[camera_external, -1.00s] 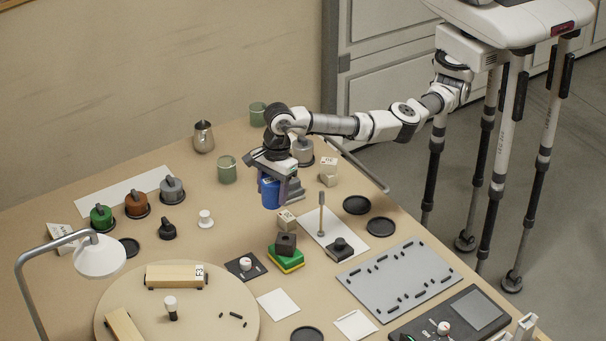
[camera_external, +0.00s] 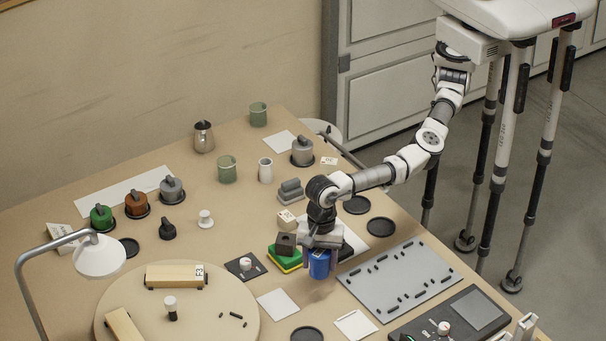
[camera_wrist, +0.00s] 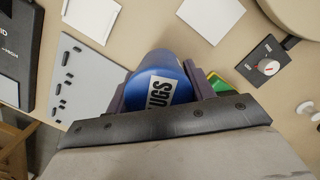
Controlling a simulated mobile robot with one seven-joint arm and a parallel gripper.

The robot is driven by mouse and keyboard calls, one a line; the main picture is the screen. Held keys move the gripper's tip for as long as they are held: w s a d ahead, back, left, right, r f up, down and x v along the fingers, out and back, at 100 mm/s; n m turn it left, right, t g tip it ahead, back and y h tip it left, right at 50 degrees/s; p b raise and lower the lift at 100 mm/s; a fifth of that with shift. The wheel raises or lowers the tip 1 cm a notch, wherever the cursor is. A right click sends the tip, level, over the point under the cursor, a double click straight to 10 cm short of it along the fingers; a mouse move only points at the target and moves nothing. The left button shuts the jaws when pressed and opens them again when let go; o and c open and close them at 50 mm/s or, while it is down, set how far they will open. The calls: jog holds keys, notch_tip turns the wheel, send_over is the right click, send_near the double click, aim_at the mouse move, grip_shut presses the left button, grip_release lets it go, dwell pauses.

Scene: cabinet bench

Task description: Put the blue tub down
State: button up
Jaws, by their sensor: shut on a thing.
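The blue tub (camera_external: 319,265) is between the fingers of my gripper (camera_external: 320,255), which is shut on it.
A grey pegged plate (camera_external: 398,281) lies to the right. White squares (camera_external: 277,304) and (camera_external: 355,325) and a black disc (camera_external: 307,334) lie in front, with bare bench between them.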

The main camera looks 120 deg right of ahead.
notch_tip(320, 180, down, 8)
jog(key=shift+f+p, duration=0.25)
jog(key=shift+p, duration=0.35)
jog(key=shift+f, duration=0.15)
jog(key=o, duration=1)
jog(key=shift+o, duration=0.2)
